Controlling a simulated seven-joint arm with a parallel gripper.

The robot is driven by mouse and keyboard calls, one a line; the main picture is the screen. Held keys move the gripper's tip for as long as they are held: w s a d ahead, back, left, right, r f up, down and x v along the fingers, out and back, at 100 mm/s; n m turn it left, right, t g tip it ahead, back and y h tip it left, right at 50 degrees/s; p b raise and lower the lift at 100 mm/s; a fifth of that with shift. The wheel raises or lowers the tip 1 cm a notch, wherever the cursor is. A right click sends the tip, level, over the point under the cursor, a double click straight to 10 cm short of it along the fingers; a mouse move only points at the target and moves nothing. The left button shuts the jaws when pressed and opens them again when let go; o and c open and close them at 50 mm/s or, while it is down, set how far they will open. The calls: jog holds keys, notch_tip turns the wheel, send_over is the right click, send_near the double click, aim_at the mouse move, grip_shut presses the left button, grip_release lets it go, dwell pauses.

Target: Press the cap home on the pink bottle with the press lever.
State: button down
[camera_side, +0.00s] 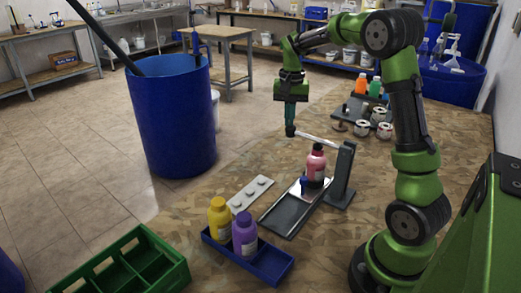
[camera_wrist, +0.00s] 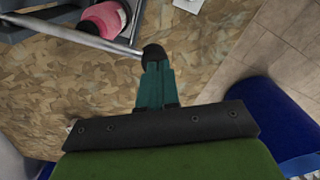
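The press lever (camera_side: 318,140) is a pale bar running from the dark upright post (camera_side: 342,172) out over the bottle to a black knob (camera_side: 290,131). My gripper (camera_side: 291,125) points down with its fingertips at the knob. In the wrist view the teal fingers (camera_wrist: 154,70) are together, their tips at the knob (camera_wrist: 153,51). The pink bottle (camera_wrist: 102,18) shows partly, beside the lever bar (camera_wrist: 70,34).
A blue tray (camera_side: 272,267) holds a yellow and a purple bottle at the front. A white strip with several round caps (camera_side: 251,193) lies left of the press. A green crate (camera_side: 128,270) is front left. A rack of bottles and white tubs (camera_side: 370,115) stands behind.

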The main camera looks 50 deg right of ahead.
jog(key=shift+s+r, duration=0.3)
jog(key=shift+r, duration=0.55)
jog(key=shift+s+r, duration=0.25)
jog(key=shift+r, duration=1.3)
jog(key=shift+r, duration=2)
jog(key=shift+d, duration=0.1)
jog(key=shift+a+f+n+t, duration=0.15)
jog(key=shift+a+f+n, duration=0.05)
jog(key=shift+f, duration=0.35)
jog(key=shift+a+f+n+t, duration=0.15)
jog(key=shift+f+n, duration=0.05)
jog(key=shift+f, duration=0.3)
jog(key=s+a+n+t, duration=0.2)
jog(key=s+a, duration=0.2)
jog(key=a, duration=0.3)
jog(key=s+a+n+t+y, duration=0.1)
jog(key=s+a+n+t, duration=0.1)
jog(key=s+a, duration=0.3)
jog(key=s+a+n+t+y, duration=0.1)
jog(key=s+a, duration=0.4)
jog(key=a, duration=0.5)
jog(key=shift+a+f+n+t, duration=0.2)
jog(key=shift+a+n+t, duration=0.2)
jog(key=shift+n+t, duration=0.55)
